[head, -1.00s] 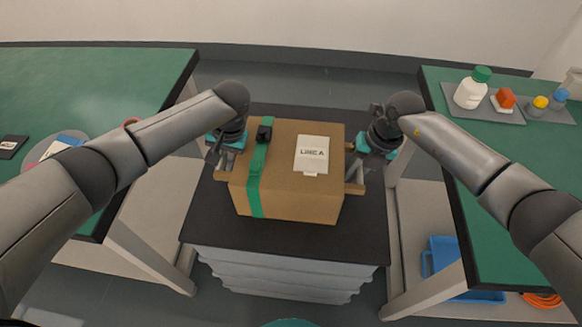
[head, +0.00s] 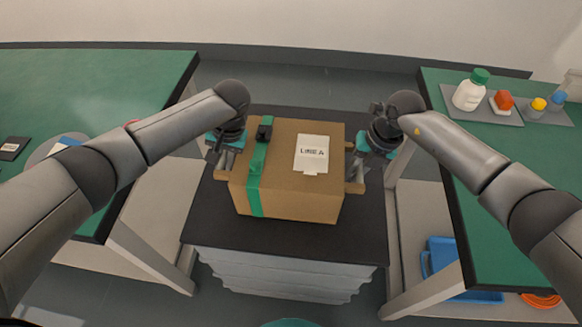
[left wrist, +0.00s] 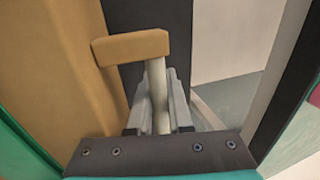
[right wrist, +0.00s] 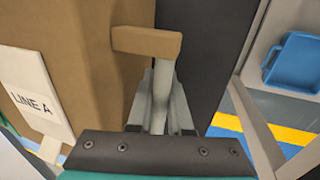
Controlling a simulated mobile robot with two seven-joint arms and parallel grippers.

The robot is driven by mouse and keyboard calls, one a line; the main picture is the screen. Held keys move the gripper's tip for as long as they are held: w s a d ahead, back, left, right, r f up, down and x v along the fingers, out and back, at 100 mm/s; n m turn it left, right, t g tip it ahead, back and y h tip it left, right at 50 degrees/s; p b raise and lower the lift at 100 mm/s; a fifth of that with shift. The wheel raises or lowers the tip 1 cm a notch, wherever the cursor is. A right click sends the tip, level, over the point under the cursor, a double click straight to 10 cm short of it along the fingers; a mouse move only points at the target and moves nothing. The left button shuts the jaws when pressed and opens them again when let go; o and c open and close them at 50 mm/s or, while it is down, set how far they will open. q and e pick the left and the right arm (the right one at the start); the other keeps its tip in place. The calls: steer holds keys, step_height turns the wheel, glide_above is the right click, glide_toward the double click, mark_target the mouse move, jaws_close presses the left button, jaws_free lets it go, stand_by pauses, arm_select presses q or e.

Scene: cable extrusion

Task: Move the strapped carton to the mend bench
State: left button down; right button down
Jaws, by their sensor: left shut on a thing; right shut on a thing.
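The strapped carton (head: 300,200) is a brown box with a green strap (head: 257,175), a black buckle and a white LINE A label (head: 312,154). It sits upright on a dark-topped unit (head: 290,240) between two green benches. My left gripper (head: 226,172) is shut on the tan handle at the carton's left side; the handle also shows in the left wrist view (left wrist: 130,47). My right gripper (head: 358,175) is shut on the matching handle at the right side, seen in the right wrist view (right wrist: 147,42). The carton's underside is hidden.
A green bench (head: 110,80) stands at left with a round plate and a dark card. Another green bench (head: 480,180) at right carries a grey tray (head: 487,112) with a white bottle (head: 468,94) and small coloured items. A blue bin (head: 440,255) is below it.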

steer(key=shift+r+p, duration=1.9)
steer(key=shift+r, duration=0.25)
steer(key=shift+s, duration=0.1)
